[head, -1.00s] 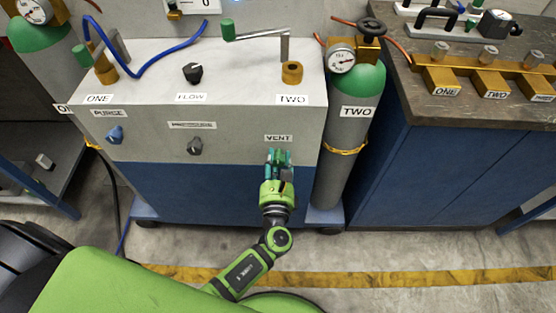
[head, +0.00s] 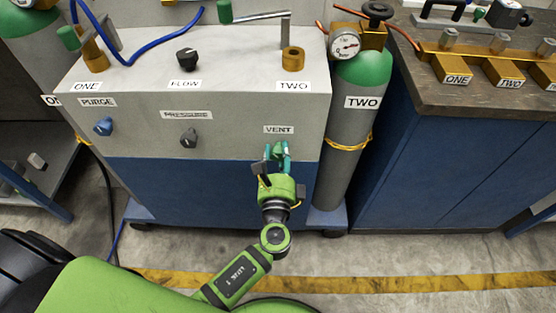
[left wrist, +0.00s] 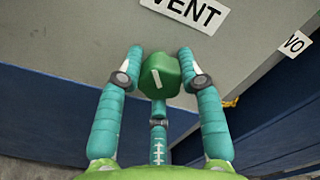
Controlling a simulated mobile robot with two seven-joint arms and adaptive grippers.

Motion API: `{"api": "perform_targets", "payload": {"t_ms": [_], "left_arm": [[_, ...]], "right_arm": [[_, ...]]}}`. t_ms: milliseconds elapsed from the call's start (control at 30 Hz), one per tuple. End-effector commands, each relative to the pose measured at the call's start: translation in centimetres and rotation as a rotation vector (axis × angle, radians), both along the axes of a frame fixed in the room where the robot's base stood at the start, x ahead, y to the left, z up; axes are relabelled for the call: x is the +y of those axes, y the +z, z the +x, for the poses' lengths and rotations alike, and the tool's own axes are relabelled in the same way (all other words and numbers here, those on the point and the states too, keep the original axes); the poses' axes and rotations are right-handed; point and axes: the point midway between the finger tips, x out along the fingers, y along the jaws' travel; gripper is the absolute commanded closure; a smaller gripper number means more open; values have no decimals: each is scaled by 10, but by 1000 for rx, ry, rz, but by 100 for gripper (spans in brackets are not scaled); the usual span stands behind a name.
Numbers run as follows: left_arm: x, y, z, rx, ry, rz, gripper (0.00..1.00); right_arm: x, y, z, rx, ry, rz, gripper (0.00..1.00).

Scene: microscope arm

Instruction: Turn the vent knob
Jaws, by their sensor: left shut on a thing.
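The green vent knob (head: 280,148) sits on the front of the grey cabinet (head: 230,150), just under the VENT label (head: 279,129). In the left wrist view the knob (left wrist: 160,78) shows a short white mark on its face, slightly tilted. My left gripper (head: 278,154) is shut on the knob, with one teal finger on each side of it. The fingers also show in the left wrist view (left wrist: 161,62), with the third, middle finger part below the knob. My right gripper is not in view.
A grey cylinder with a green top (head: 358,112) stands close on the right. A blue bench (head: 440,150) is beyond it.

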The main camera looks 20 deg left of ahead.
Motion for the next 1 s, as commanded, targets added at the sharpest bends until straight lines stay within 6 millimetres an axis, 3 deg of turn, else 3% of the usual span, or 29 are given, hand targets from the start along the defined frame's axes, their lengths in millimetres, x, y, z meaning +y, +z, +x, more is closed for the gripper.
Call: {"api": "perform_targets", "payload": {"t_ms": [100, 333, 1000], "left_arm": [[-1, -5, 0, -32, -2, -112, 96], [0, -5, 0, -93, -2, -322, 96], [-1, -1, 0, -236, -3, -822, 96]], "right_arm": [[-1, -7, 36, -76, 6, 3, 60], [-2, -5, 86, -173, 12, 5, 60], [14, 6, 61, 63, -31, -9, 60]]}}
